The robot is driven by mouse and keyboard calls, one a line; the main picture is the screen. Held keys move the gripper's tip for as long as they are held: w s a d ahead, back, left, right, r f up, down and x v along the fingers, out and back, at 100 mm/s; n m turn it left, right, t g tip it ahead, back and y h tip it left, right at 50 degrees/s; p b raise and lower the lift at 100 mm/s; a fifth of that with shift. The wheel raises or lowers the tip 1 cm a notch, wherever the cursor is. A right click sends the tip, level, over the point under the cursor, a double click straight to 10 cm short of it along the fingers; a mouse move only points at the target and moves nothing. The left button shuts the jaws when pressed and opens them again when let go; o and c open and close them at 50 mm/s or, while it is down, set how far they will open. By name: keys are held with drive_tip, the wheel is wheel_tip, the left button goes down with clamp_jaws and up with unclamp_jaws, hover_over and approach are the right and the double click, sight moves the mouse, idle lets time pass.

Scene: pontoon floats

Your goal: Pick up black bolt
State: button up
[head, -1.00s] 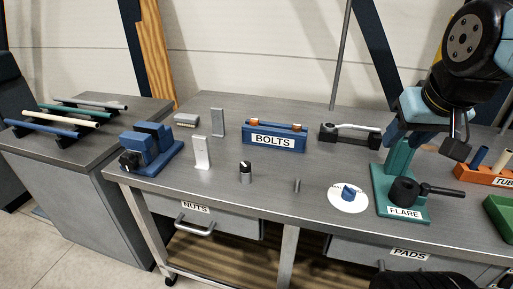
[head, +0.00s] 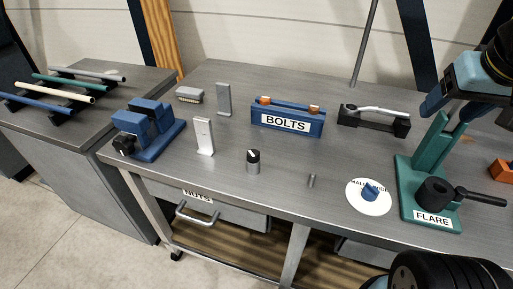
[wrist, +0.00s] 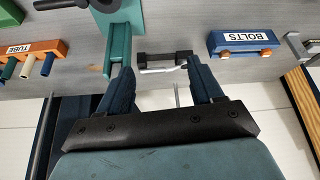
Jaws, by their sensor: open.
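The blue bolts holder (head: 288,112), labelled BOLTS, stands at the back middle of the bench and carries two orange pieces. It also shows at the upper right of the wrist view (wrist: 243,39). I cannot make out a black bolt in either view. My gripper (wrist: 160,76) is open and empty in the wrist view, its two dark blue fingers spread. Between and beyond the fingertips lies the black stand with a silver bar (wrist: 164,60). The bolts holder is apart from the fingers, to their right.
The teal flare stand (head: 410,190) and white dial disc (head: 357,202) stand at the front right. A black-topped silver cylinder (head: 253,166), small grey peg (head: 312,181), metal upright (head: 204,138) and blue vise (head: 150,135) are further left.

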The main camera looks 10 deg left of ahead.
drive_tip(key=w+a+n+g+y, duration=0.1)
drive_tip(key=w+a+n+g, duration=0.1)
drive_tip(key=w+a+n, duration=0.55)
drive_tip(key=n+g+h, duration=0.1)
drive_tip(key=n+g, duration=0.2)
drive_tip(key=n, duration=0.3)
hover_over(253, 152)
wheel_tip(253, 152, down, 9)
wheel_tip(253, 152, down, 13)
drive_tip(key=shift+f, duration=0.1)
clamp_jaws()
